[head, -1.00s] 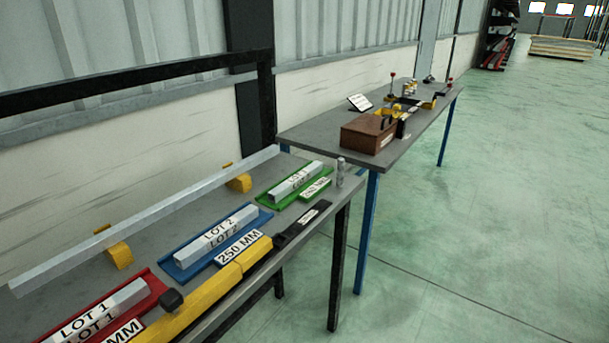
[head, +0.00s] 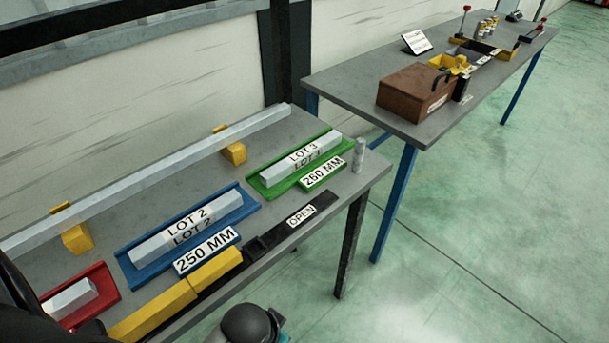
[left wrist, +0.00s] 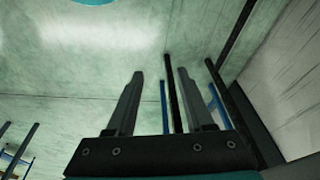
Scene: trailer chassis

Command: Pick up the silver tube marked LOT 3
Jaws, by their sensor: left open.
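The silver tube marked LOT 3 (head: 301,160) lies in a green tray (head: 268,187) near the right end of the near bench. In the head view, a dark rounded arm part of mine shows at the bottom edge, and no gripper fingers are visible there.
A silver tube marked LOT 2 (head: 190,226) lies in a blue tray (head: 132,278). A red tray (head: 107,283) sits at left. A long silver bar (head: 150,174) rests on yellow supports behind. A yellow bar (head: 165,302) runs along the front edge. A small grey cylinder (head: 359,155) stands right of the green tray.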

